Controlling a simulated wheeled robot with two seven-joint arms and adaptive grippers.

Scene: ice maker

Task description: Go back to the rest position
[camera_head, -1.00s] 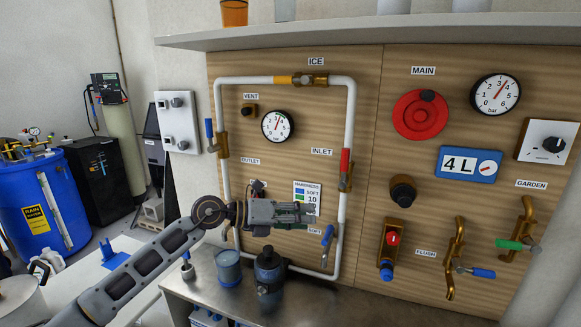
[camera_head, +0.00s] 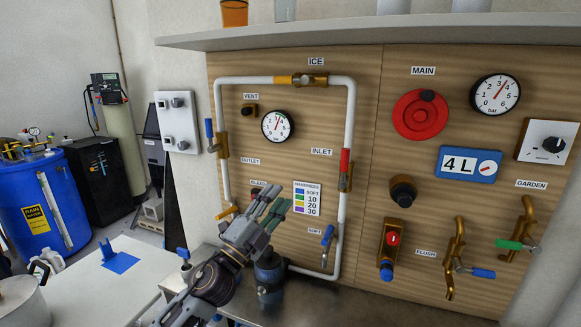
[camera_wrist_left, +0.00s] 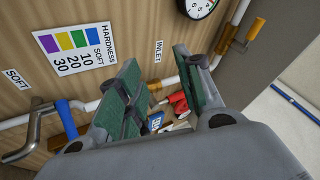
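My left gripper (camera_head: 271,205) is in front of the lower part of the wooden panel (camera_head: 300,160), its fingers pointing up and slightly right. In the left wrist view its green-padded fingers (camera_wrist_left: 163,90) stand apart with nothing held between them. The hardness card (camera_head: 307,198) is just to the right of the fingers in the head view, and it also shows in the left wrist view (camera_wrist_left: 72,47). The blue-handled valve by the SOFT label (camera_head: 328,235) is right of the gripper. My left forearm hides part of the bench. My right gripper is not in view.
A dark blue filter housing (camera_head: 269,275) stands on the metal bench (camera_head: 340,305) close beside my left wrist. White pipe (camera_head: 349,115) frames the panel, with the red-handled inlet valve (camera_head: 345,165). A white table (camera_head: 95,290) is at left, near the blue barrel (camera_head: 45,205).

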